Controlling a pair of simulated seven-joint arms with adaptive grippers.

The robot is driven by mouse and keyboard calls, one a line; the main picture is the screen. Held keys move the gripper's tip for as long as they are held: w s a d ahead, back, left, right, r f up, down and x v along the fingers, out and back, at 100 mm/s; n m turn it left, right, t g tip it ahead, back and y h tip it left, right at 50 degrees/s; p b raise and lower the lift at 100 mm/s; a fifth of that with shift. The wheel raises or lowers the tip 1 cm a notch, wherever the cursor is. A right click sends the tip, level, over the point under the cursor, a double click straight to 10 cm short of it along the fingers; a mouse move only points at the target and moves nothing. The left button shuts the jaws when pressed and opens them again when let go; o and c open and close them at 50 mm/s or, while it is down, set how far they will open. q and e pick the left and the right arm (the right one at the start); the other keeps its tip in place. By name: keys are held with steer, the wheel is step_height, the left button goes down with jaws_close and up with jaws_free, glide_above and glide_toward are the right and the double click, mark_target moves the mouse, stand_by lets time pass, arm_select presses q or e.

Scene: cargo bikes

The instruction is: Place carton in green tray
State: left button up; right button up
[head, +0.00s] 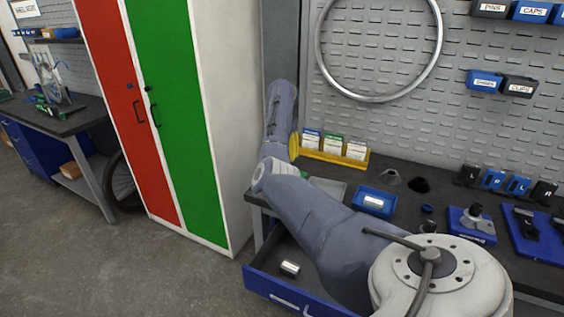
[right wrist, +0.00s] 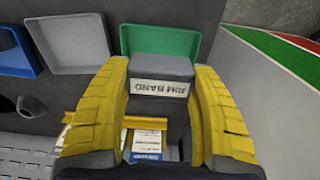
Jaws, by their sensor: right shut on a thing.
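My right gripper (right wrist: 162,76) is shut on a grey carton with a white "RIM BAND" label (right wrist: 159,89), one yellow finger on each side. The green tray (right wrist: 160,34) is just beyond the carton in the right wrist view, and the carton covers its near edge. I cannot tell the height of the carton above the tray. In the head view only a bit of yellow finger (head: 294,147) shows behind my arm. My left gripper is not in view.
A grey tray (right wrist: 75,44) and a blue tray (right wrist: 14,52) stand beside the green one. A yellow rack (head: 334,155) holds several cartons at the pegboard. A red and green cabinet (head: 172,100) stands left of the bench. An open blue drawer (head: 285,292) juts out below.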

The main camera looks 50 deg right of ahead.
step_height(320, 180, down, 12)
steer(key=shift+r, duration=0.25)
stand_by(0.4)
steer(key=shift+f, duration=0.1)
steer(key=o, duration=1.2)
step_height(320, 180, up, 12)
steer(key=shift+r, duration=0.1)
